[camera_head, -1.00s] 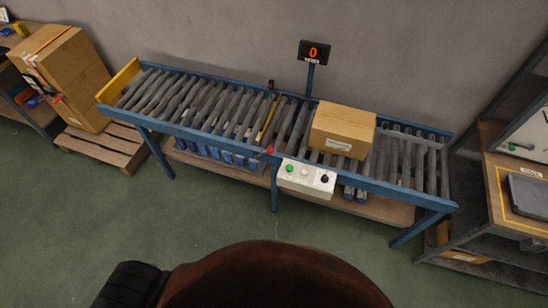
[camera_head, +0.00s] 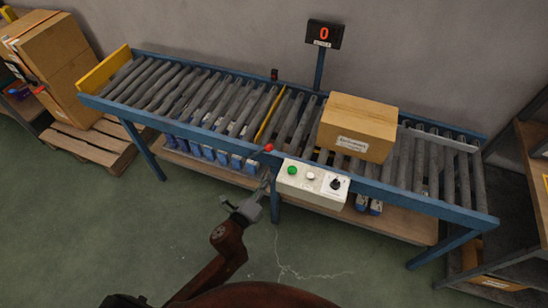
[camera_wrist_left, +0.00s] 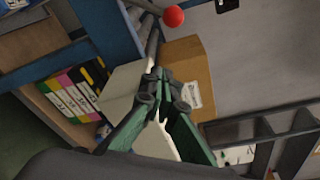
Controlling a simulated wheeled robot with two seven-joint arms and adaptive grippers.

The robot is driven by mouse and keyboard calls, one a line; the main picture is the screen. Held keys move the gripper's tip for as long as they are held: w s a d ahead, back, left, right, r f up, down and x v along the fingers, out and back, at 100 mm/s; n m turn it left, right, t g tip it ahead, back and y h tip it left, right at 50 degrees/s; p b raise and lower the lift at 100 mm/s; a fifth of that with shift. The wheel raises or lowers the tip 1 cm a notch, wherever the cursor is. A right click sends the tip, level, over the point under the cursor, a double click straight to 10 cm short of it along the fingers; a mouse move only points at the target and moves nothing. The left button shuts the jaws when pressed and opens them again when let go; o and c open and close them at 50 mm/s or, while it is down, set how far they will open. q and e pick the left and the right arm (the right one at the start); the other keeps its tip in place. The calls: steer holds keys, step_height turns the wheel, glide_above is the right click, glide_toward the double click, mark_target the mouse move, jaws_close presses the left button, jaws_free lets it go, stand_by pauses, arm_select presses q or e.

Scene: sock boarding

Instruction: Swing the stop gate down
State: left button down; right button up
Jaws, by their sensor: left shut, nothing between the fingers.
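A red ball knob (camera_head: 268,147) stands at the front rail of the roller conveyor, left of the control box; it also shows at the top of the left wrist view (camera_wrist_left: 174,16). A yellow bar (camera_head: 268,114) lies across the conveyor behind the knob; I cannot tell whether it belongs to the stop gate. My left gripper (camera_head: 264,184) is just below the knob, in front of the rail. In the left wrist view its fingers (camera_wrist_left: 155,82) are closed and empty, with the knob beyond the tips. Contact is not visible. My right gripper is out of view.
A cardboard box (camera_head: 357,127) sits on the rollers right of the yellow bar. A control box (camera_head: 312,184) with buttons projects from the front rail beside my left gripper. A display (camera_head: 324,33) reads 0. Large boxes (camera_head: 55,65) stand on a pallet at left. The floor ahead is clear.

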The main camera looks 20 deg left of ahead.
arm_select(q)
steer(key=w+d+f+b, duration=0.1)
steer(key=w+d+b, duration=0.15)
steer(key=w, duration=0.75)
steer(key=a, duration=0.1)
steer(key=a+r, duration=0.2)
steer(key=a, duration=0.1)
steer(key=shift+s+r, duration=0.15)
steer(key=shift+s, duration=0.2)
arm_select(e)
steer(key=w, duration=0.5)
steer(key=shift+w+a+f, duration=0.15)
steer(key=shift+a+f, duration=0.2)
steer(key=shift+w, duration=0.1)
